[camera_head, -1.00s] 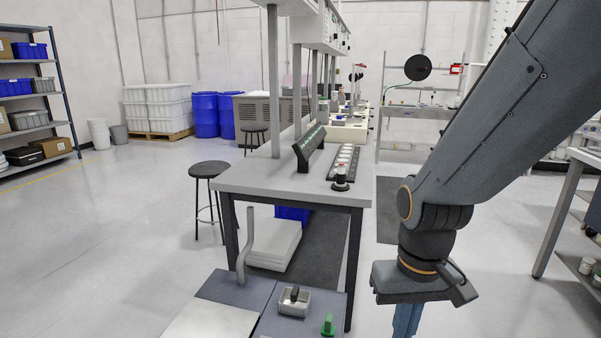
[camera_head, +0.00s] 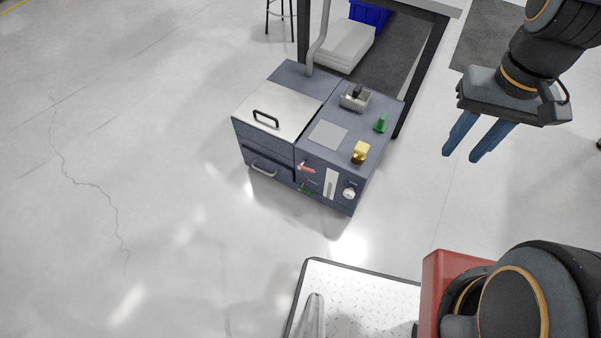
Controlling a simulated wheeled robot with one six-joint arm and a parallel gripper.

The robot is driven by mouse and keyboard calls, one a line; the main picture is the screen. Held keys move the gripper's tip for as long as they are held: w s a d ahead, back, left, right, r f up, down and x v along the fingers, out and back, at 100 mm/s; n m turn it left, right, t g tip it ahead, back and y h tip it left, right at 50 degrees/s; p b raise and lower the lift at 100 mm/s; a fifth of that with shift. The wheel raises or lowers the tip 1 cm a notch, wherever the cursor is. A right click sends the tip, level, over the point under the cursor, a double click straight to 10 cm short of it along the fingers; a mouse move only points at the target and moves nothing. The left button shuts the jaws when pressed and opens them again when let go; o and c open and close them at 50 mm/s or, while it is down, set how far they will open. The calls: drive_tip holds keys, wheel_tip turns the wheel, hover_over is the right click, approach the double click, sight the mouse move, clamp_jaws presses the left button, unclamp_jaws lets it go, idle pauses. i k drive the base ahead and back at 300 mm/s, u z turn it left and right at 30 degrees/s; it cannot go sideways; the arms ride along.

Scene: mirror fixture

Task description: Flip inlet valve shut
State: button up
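A dark blue-grey machine cabinet (camera_head: 268,149) stands on the floor near the middle. Its front has a small red lever (camera_head: 306,167) and a green lever (camera_head: 305,188) below it. They look like valve handles, but I cannot read any label to tell which is the inlet valve. The red lever sticks out sideways to the right; the green lever's exact angle is too small to tell. My gripper (camera_head: 462,156) hangs in the air to the right of the cabinet, well apart from it. Its two blue fingers are spread with an empty gap between them.
On the cabinet are a lid with a black handle (camera_head: 266,118), a grey tray (camera_head: 354,98), a green piece (camera_head: 380,123) and a yellow piece (camera_head: 360,152). A white knob (camera_head: 349,193) is on its front. A bench leg (camera_head: 413,80) stands behind.

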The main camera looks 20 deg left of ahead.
sight(299, 167)
drive_tip(key=k, duration=1.1)
drive_tip(key=u, duration=0.65)
drive_tip(key=i, duration=1.15)
drive_tip(key=z, duration=0.45)
